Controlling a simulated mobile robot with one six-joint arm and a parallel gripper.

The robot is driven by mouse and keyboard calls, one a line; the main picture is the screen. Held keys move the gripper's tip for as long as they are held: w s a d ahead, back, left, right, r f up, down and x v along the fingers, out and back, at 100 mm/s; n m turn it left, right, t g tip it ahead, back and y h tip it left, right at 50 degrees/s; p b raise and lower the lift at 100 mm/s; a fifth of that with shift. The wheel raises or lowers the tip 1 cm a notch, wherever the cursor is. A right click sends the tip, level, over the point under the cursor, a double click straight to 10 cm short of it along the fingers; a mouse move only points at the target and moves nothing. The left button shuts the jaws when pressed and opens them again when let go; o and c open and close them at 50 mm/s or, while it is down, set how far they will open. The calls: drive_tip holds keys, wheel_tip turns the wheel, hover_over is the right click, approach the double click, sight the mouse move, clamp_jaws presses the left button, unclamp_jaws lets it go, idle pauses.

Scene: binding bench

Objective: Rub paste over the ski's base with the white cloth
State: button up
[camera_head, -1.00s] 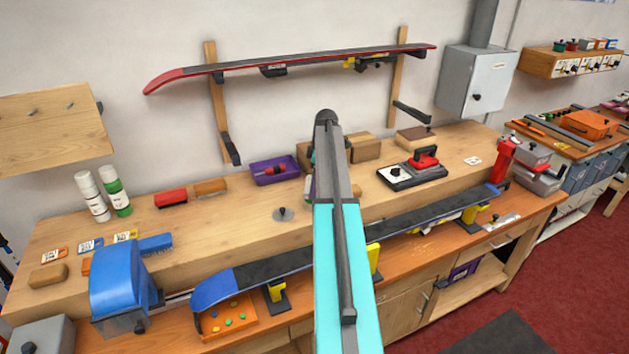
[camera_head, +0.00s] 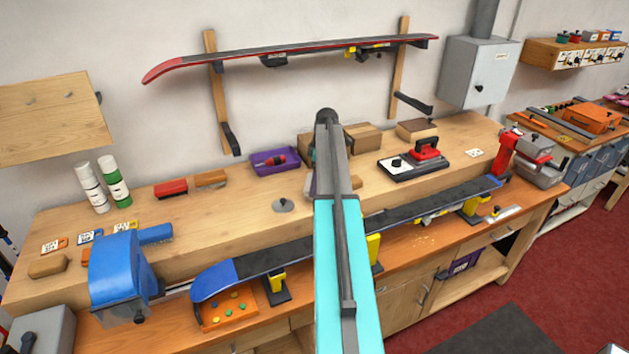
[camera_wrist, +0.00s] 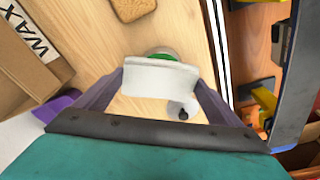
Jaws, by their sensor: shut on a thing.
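In the wrist view my gripper (camera_wrist: 160,95) is shut on the white cloth (camera_wrist: 160,78), which hangs between its two fingers. Just behind the cloth, a green-topped round thing (camera_wrist: 160,53), perhaps the paste tin, is partly hidden; I cannot tell whether the cloth touches it. In the head view the ski (camera_head: 270,260), dark with a blue tip, lies lengthwise on supports along the bench front.
A grey disc with a black knob (camera_wrist: 183,108) lies near the cloth, and a pale block (camera_wrist: 133,8) beyond it. A WAX box (camera_wrist: 25,50) stands left. A red ski (camera_head: 300,58) hangs above.

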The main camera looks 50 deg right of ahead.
drive_tip(key=shift+f, duration=0.5)
idle(1.5)
drive_tip(key=shift+r, duration=0.1)
drive_tip(key=shift+r+p, duration=1.15)
drive_tip(key=shift+r, duration=2.3)
drive_tip(key=shift+s, duration=0.15)
